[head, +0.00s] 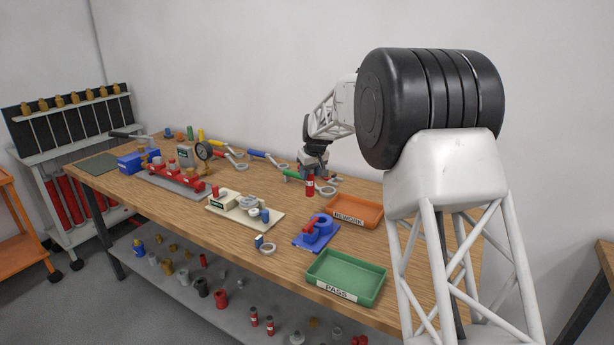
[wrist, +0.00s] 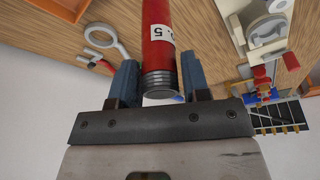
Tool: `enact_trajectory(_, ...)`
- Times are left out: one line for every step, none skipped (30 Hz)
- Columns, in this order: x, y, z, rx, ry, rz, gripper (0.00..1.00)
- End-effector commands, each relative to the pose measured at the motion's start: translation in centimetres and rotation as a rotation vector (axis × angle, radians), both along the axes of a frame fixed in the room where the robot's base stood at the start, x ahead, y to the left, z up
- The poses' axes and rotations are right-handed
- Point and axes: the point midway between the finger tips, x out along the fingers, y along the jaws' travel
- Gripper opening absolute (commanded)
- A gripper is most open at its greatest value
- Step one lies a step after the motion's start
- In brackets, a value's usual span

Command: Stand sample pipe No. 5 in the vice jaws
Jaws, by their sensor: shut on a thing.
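The sample pipe is red with a white label reading 5; in the wrist view the pipe (wrist: 157,35) has a grey threaded end close to my gripper. My gripper (wrist: 158,70) is shut on it, one blue finger on each side. In the head view the pipe (head: 310,187) looks roughly upright below my gripper (head: 313,172), over the back of the bench. I cannot tell the gap beneath it. A blue fixture with a red part (head: 318,231), seemingly the vice, stands on the bench nearer the front, between the trays and the cream fixture. Its jaw opening is too small to make out.
The orange REWORK tray (head: 358,208) is right of the pipe, and the green PASS tray (head: 347,276) is at the front right. A cream fixture (head: 243,206), a red manifold with a gauge (head: 178,178) and several coloured-handled wrenches crowd the bench's middle and back.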

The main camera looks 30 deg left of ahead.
Motion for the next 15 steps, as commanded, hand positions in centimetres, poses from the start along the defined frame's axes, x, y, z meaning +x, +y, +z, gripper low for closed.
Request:
enact_trajectory(-0.5,-0.7,0.7,0.001,-0.002,0.0,0.1)
enact_trajectory(-0.7,-1.0,1.0,0.001,-0.002,0.0,0.1)
enact_trajectory(-1.1,-1.6,1.3,0.001,-0.002,0.0,0.1)
enact_trajectory(-1.4,-1.9,1.6,0.001,-0.002,0.0,0.1)
enact_trajectory(-1.7,-2.3,1.9,0.002,-0.003,0.001,0.1)
enact_trajectory(-2.1,-2.8,2.2,0.002,-0.003,0.001,0.1)
enact_trajectory(-2.4,-3.2,2.4,0.002,-0.003,0.001,0.1)
enact_trajectory(-2.7,-3.6,2.7,0.002,-0.003,0.001,0.1)
enact_trajectory(-3.1,-4.1,3.0,0.002,-0.003,0.001,0.1)
enact_trajectory(-3.4,-4.5,3.2,0.001,-0.002,0.001,0.1)
enact_trajectory(-3.7,-4.8,3.4,0.002,-0.003,0.001,0.1)
enact_trajectory(-4.1,-5.3,3.7,0.002,-0.003,0.001,0.1)
enact_trajectory(-4.4,-5.7,3.9,0.001,-0.002,0.001,0.1)
enact_trajectory(-4.6,-6.0,4.0,0.001,-0.002,0.001,0.1)
enact_trajectory(-4.9,-6.4,4.3,0.001,-0.002,0.001,0.1)
